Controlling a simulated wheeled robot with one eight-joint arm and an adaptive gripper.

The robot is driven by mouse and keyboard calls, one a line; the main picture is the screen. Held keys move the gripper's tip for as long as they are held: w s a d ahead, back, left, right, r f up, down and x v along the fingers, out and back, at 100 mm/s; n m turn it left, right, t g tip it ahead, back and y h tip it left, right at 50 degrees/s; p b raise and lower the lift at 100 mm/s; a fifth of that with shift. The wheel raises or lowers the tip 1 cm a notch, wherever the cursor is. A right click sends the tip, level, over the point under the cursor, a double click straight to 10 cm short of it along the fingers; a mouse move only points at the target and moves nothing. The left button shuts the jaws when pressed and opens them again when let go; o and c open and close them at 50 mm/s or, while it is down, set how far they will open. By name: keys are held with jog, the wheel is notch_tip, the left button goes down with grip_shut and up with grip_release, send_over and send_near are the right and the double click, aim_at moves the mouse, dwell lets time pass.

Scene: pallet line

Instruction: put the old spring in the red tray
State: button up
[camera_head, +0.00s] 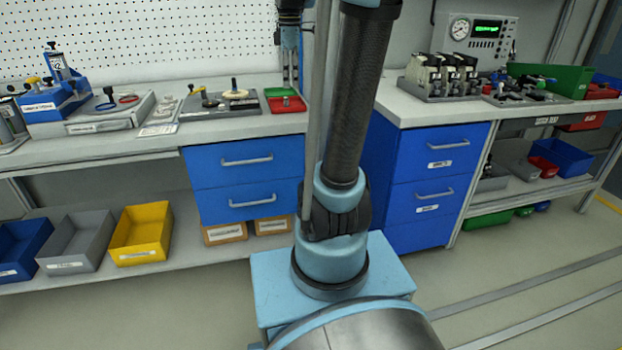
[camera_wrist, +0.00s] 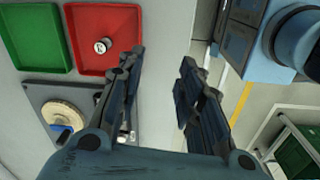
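The red tray (camera_wrist: 90,22) is at the upper left of the wrist view, and it also shows on the bench in the head view (camera_head: 292,106). A small, pale, round piece with a dark centre (camera_wrist: 101,46) is in the red tray near its lower right part; it may be the old spring, but it is too small to be sure. My gripper (camera_wrist: 162,56) is open, with nothing between its fingers. Its left finger overlaps the tray's lower right corner in the wrist view. In the head view, my gripper (camera_head: 290,72) hangs above the tray area, partly hidden by my arm.
A green tray (camera_wrist: 35,35) sits beside the red one. A dark fixture plate (camera_head: 219,104) with a pale disc (camera_wrist: 62,113) is close by. Blue drawers (camera_head: 245,163) stand below the bench. A row of metal parts (camera_head: 440,78) is on the right-hand bench.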

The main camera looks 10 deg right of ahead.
jog(key=s+f+m+t, duration=0.1)
jog(key=s+f+m, duration=1.4)
jog(key=s+f, duration=0.8)
jog(key=s, duration=0.2)
jog(key=shift+s+d+f+m+t, duration=0.15)
jog(key=shift+s+d+m+t, duration=0.15)
jog(key=shift+m+t, duration=0.1)
